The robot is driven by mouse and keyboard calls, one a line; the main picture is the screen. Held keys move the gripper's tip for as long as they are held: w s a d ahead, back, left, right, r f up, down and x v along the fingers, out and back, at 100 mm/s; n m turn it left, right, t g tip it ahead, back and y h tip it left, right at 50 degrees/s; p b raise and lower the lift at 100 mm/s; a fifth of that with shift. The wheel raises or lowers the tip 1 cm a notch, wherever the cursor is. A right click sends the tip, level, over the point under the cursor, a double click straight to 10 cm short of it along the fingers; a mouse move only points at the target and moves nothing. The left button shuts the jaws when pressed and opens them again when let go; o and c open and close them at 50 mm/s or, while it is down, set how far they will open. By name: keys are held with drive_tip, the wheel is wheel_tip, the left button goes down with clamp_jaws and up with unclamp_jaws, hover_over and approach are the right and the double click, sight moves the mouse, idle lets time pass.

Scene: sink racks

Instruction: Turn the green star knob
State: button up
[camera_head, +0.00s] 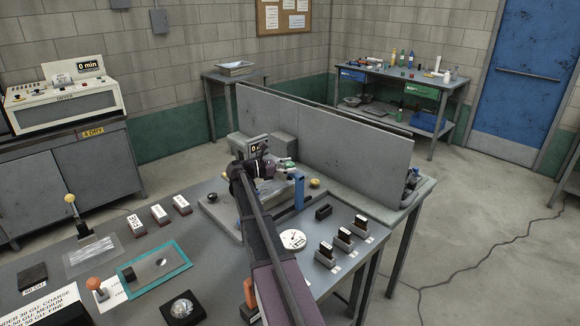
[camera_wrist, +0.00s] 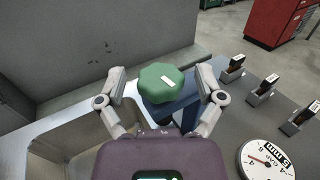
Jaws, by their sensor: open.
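The green star knob (camera_wrist: 162,86) is in the middle of the wrist view, with a pale rectangular mark on its top. It sits on a blue body (camera_wrist: 185,105), partly hidden behind my gripper. My gripper (camera_wrist: 160,76) is open, with one finger left and one right of the knob. A gap shows on the left; I cannot tell whether the right finger touches it. In the head view my gripper (camera_head: 284,165) is at the bench beside the grey partition, and my arm and fingers hide most of the knob.
The grey partition (camera_head: 340,142) stands close behind the knob. A sink basin (camera_wrist: 75,150) lies at lower left in the wrist view. A round white dial (camera_wrist: 266,160) and several small dark blocks on stands (camera_head: 344,235) are to the right on the bench.

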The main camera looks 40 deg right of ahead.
drive_tip(key=shift+a, duration=0.1)
drive_tip(key=v, duration=1.1)
drive_tip(key=shift+w+a, duration=0.3)
drive_tip(key=shift+r, duration=0.15)
idle(1.0)
